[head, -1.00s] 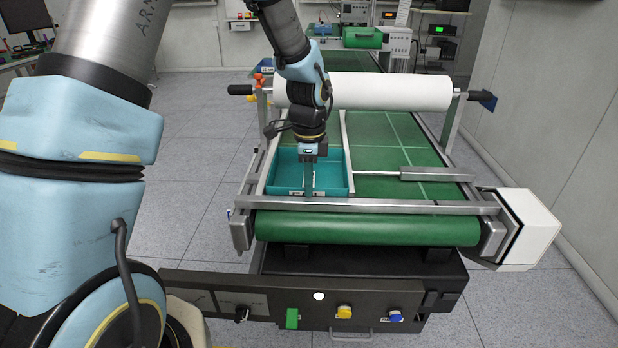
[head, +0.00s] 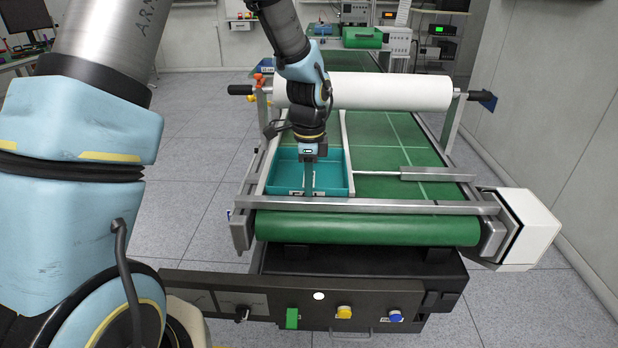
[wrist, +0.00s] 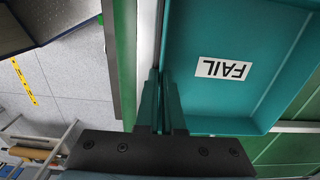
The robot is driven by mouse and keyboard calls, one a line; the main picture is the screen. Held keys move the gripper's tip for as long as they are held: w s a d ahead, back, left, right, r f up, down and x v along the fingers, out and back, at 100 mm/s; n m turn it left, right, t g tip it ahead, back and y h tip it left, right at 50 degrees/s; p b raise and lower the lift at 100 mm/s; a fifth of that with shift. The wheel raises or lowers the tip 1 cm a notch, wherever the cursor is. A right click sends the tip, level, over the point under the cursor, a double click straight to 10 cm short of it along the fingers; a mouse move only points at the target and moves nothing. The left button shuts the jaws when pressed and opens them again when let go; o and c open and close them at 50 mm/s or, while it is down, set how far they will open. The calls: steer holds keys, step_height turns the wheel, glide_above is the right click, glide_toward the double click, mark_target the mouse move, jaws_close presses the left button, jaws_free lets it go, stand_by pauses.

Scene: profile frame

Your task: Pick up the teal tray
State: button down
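The teal tray (head: 335,180) lies on the green conveyor belt at its near left end, between a pale side rail and a guide bar. My gripper (head: 309,192) points straight down at the tray's near wall. In the wrist view my gripper (wrist: 162,78) has its two fingers close together, one on each side of the wall of the tray (wrist: 225,100), pinching it. The tray sits level and appears to rest on the belt.
A metal crossbar (head: 420,207) runs just in front of the tray. A pusher rod (head: 375,174) reaches the tray from the right. A white roller (head: 390,92) spans the belt behind my gripper. The belt (head: 400,155) to the right is mostly clear.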

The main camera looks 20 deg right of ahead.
steer(key=shift+r, duration=0.1)
step_height(320, 180, up, 10)
steer(key=b, duration=0.2)
stand_by(0.4)
